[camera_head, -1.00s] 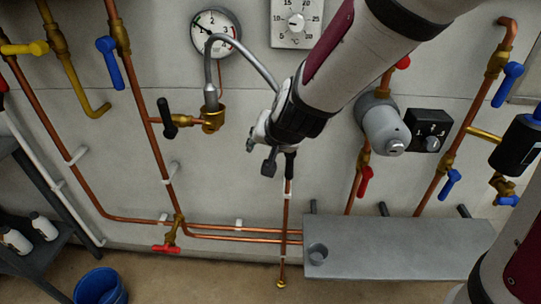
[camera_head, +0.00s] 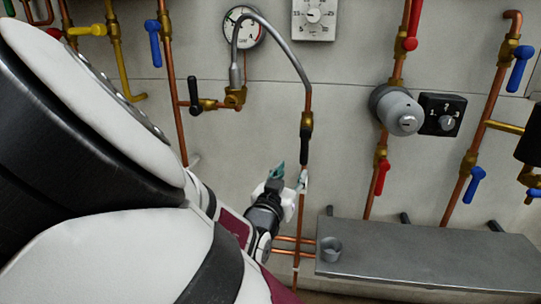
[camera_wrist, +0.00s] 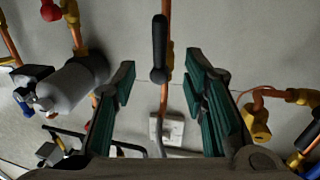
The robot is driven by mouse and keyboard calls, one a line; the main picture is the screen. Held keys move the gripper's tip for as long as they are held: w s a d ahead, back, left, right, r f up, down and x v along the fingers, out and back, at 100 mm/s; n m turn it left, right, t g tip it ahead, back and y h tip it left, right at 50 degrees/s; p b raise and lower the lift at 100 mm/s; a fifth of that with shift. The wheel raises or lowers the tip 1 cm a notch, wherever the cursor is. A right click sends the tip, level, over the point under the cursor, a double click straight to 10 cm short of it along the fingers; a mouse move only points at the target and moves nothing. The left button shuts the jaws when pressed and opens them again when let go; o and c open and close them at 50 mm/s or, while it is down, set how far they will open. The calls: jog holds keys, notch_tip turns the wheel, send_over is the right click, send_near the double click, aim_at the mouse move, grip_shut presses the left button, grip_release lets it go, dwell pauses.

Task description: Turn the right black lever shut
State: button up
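The right black lever (camera_head: 306,146) hangs down along a vertical copper pipe, below a brass valve (camera_head: 307,121). It also shows in the wrist view (camera_wrist: 159,48), between my two fingers in the picture and in line with the pipe. My gripper (camera_head: 290,178) is just below the lever in the head view, with its teal-padded fingers spread. In the wrist view my gripper (camera_wrist: 160,75) is open and empty; I cannot tell whether it touches the lever. The left black lever (camera_head: 194,96) stands upright beside another brass valve.
A grey shelf (camera_head: 430,255) with a small cup (camera_head: 330,249) is at lower right. A grey cylinder (camera_head: 397,109) and a black dial box (camera_head: 440,115) are right of the lever. A bent grey hose (camera_head: 285,43) arches above it. Red and blue levers sit on neighbouring pipes.

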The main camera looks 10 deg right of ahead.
aim_at(303, 155)
jog(key=b+x, duration=0.3)
jog(key=x, duration=1)
jog(key=shift+w+d+f+b, duration=0.1)
jog(key=shift+b, duration=0.2)
grip_shut()
